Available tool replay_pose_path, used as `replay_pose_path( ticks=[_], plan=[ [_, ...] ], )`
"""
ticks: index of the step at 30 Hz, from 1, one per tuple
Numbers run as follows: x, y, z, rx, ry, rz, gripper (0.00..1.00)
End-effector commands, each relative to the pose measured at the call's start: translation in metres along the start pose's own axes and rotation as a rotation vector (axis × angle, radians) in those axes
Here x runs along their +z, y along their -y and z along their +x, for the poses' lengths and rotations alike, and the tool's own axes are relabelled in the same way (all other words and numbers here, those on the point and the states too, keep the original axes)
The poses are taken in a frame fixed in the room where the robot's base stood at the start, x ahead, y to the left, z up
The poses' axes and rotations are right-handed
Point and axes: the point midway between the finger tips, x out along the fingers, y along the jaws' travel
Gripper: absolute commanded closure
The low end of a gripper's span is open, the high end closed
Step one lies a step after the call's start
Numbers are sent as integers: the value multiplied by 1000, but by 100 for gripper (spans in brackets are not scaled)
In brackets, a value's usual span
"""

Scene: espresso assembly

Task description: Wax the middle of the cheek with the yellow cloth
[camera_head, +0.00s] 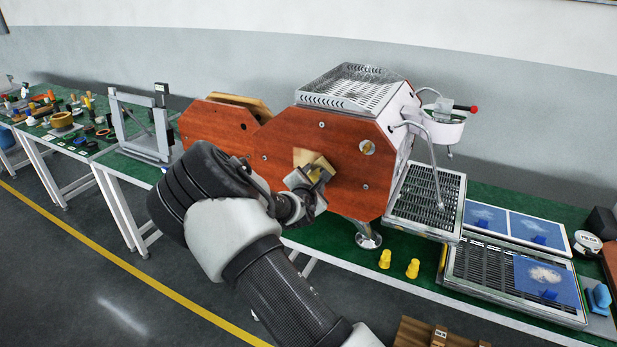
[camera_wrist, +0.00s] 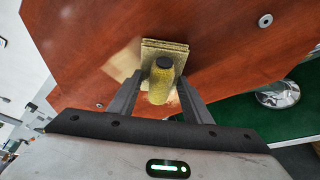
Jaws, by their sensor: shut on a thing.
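The cheek (camera_head: 345,180) is the reddish-brown wooden side panel of the espresso machine, and it fills much of the wrist view (camera_wrist: 225,40). My gripper (camera_head: 312,183) is at the middle of this panel. In the wrist view, my gripper (camera_wrist: 160,95) is shut on a yellow piece with a rounded grip, the yellow cloth (camera_wrist: 178,52). Its flat folded pad lies against or very close to the panel; I cannot tell which. A paler patch (camera_wrist: 125,60) shows on the wood left of the pad. The cloth is partly hidden by my gripper in the head view (camera_head: 320,165).
A second reddish-brown panel (camera_head: 215,128) stands left of the machine. A drip tray (camera_head: 430,195) and blue-and-white sheets (camera_head: 545,278) lie to the right. Two yellow pieces (camera_head: 385,259) stand on the green bench below. Tools and a metal frame (camera_head: 140,125) are at left.

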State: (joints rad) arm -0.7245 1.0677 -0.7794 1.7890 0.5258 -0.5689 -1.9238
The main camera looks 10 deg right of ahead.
Motion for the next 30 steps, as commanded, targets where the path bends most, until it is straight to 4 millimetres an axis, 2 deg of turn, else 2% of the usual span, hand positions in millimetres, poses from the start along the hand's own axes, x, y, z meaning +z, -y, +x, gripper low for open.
replay_pose_path(
  ticks=[11,18,30],
  plan=[
    [-1,-1,2,1,-1,0,73],
    [-16,-15,6,3,-1,-1,73],
    [-19,-21,10,0,0,1,73]
  ],
)
